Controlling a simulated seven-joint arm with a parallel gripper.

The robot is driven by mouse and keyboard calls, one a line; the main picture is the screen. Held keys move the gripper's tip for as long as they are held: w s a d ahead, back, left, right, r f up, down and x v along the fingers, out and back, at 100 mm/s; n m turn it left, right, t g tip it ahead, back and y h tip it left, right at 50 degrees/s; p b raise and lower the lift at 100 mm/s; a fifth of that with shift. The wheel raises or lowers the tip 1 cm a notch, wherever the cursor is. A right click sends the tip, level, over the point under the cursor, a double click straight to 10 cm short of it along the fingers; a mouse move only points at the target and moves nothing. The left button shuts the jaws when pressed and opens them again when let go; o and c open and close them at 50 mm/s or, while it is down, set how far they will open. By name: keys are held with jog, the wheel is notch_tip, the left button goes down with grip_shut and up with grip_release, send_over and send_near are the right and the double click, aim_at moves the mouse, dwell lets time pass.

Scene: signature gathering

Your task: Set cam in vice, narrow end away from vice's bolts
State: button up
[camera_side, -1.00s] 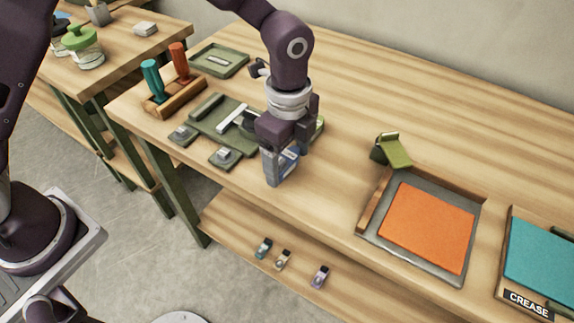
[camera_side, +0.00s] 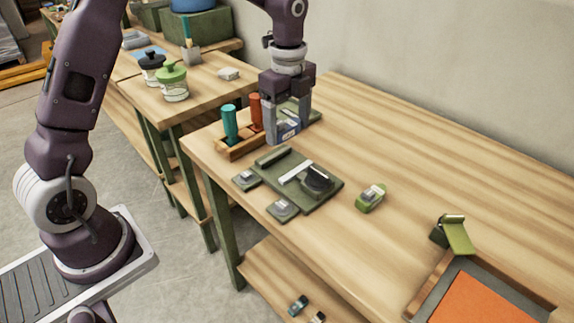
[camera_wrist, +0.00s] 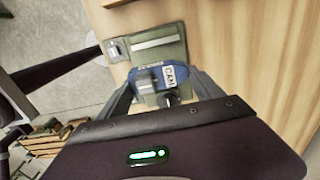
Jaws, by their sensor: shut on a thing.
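My gripper (camera_side: 286,130) is shut on a blue-and-grey piece, raised near the left end of the bench. In the wrist view this piece, the cam (camera_wrist: 180,82), is blue with a white "CAM" label and sits between my fingers. Which end is narrow I cannot tell. A green plate with a pale bar (camera_wrist: 160,43) shows beyond the cam in the wrist view.
A wooden rack (camera_side: 240,149) with teal and orange handles stands left of my gripper. Small pads (camera_side: 246,180) lie beside the plate. A green block (camera_side: 371,197) lies to its right, and a green-handled piece (camera_side: 458,234) farther right. Bench between them is clear.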

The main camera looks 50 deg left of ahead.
aim_at(288, 168)
notch_tip(288, 168, down, 9)
jog(key=shift+f, duration=0.1)
jog(key=o, duration=2)
jog(key=shift+f, duration=0.15)
